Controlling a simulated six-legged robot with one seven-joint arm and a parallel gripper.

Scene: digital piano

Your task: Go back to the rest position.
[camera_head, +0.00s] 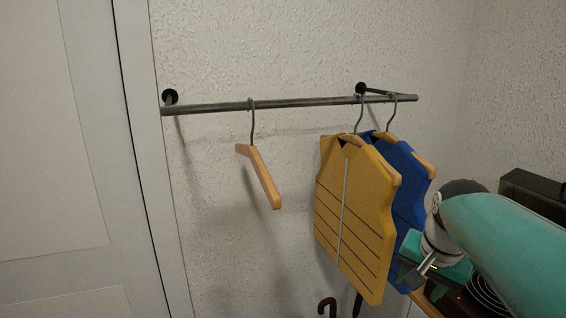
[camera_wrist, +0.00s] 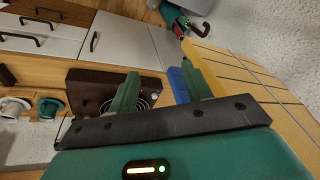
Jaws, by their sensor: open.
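My gripper (camera_head: 422,268) is at the lower right of the head view, at the end of my teal and white arm. It is close to the lower right part of the yellow vest and in front of the blue vest. In the wrist view my gripper (camera_wrist: 162,88) has its two green fingers spread apart, with nothing held between them. The yellow vest (camera_head: 352,215) hangs from the rail, and it also shows at the right of the wrist view (camera_wrist: 262,85). The blue vest (camera_head: 408,185) hangs behind it, with a sliver between the fingers and the yellow vest in the wrist view (camera_wrist: 178,85).
A metal rail (camera_head: 290,102) on the wall carries the vests and an empty wooden hanger (camera_head: 262,178). A door (camera_head: 60,150) is at the left.

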